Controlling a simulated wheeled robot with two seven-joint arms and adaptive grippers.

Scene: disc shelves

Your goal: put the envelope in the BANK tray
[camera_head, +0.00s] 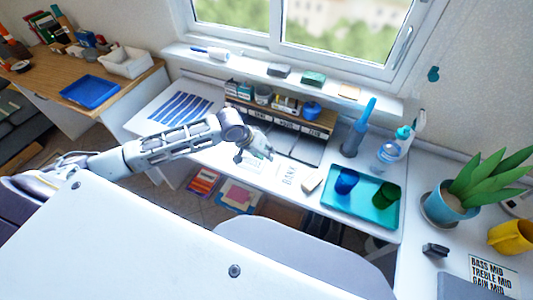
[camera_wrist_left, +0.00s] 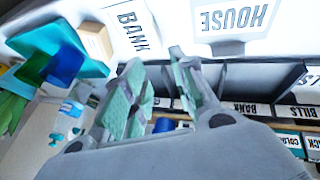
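A white flat piece marked BANK (camera_head: 288,174) lies on the white desk, and it also shows at the top of the left wrist view (camera_wrist_left: 132,27). A second white piece marked HOUSE (camera_wrist_left: 236,18) lies beside it. I cannot tell whether these are envelopes or cards. Dark trays (camera_head: 309,151) stand in a row under the wooden shelf. A label reading BANK (camera_wrist_left: 244,108) shows on the tray unit in the wrist view, beside one reading BILLS. My left gripper (camera_head: 256,156) is open, with nothing seen between its fingers, above the desk near the HOUSE piece. My right gripper is out of view.
A teal tray (camera_head: 341,215) with a blue and a green cup lies to the right. A small tan block (camera_head: 313,180) sits beside it. Bottles (camera_head: 388,152) stand behind the tray. A potted plant (camera_head: 447,204) is farther right. A striped sheet (camera_head: 181,109) lies at the desk's left.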

